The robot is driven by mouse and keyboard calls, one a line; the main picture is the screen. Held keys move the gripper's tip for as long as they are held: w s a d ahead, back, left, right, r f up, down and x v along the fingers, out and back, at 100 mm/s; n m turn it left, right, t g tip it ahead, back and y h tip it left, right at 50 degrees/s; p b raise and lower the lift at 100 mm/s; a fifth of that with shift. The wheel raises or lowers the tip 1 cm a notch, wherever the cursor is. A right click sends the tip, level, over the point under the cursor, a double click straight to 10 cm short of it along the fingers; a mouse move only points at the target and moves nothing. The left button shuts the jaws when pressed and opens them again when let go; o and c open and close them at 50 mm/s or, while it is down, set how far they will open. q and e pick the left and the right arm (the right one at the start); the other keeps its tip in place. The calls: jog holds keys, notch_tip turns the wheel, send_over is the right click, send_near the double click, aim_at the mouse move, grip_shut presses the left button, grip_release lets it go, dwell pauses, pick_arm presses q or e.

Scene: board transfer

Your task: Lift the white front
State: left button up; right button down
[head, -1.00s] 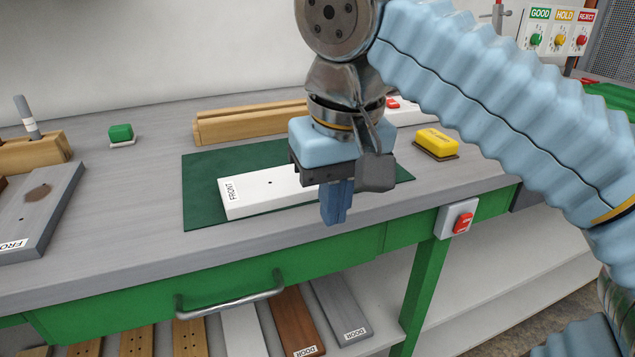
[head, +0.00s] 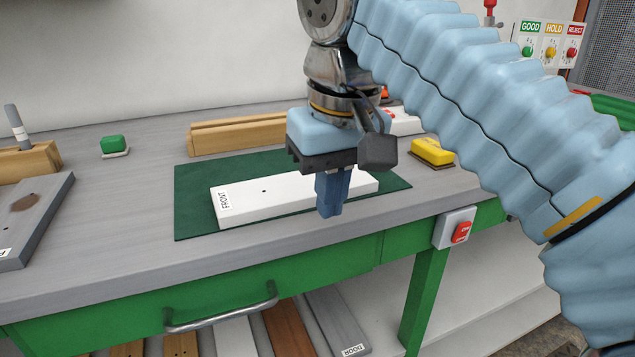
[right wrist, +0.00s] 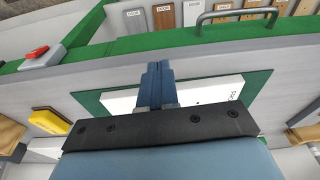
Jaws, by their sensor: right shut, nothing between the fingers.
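The white front (head: 265,198) is a long white board with a FRONT label at its left end and a small dark hole. It lies flat on the dark green mat (head: 192,210). My right gripper (head: 329,214) points down in front of the board's right part and hides some of it; its blue fingers are shut with nothing between them. In the right wrist view the shut fingers (right wrist: 154,68) overlap the white front (right wrist: 208,95); whether they touch it I cannot tell. My left gripper is not in view.
A grey board with a brown patch (head: 30,215) lies at the left. A yellow block (head: 433,152) is right of the mat, a green block (head: 113,144) behind left. A wooden rail (head: 237,135) stands behind the mat. A red switch (head: 461,232) is on the front edge.

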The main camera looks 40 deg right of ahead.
aim_at(304, 195)
jog(key=w+p, duration=0.1)
jog(key=w, duration=0.2)
jog(key=w+d+p, duration=0.1)
jog(key=w, duration=0.2)
jog(key=w+d+p, duration=0.1)
jog(key=w, duration=0.3)
jog(key=shift+r, duration=0.15)
jog(key=shift+w+d+f, duration=0.1)
jog(key=shift+w+f, duration=0.2)
jog(key=shift+f, duration=0.35)
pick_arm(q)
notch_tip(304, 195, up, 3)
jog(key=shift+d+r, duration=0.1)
pick_arm(e)
jog(key=shift+s+f, duration=0.1)
jog(key=shift+f, duration=0.3)
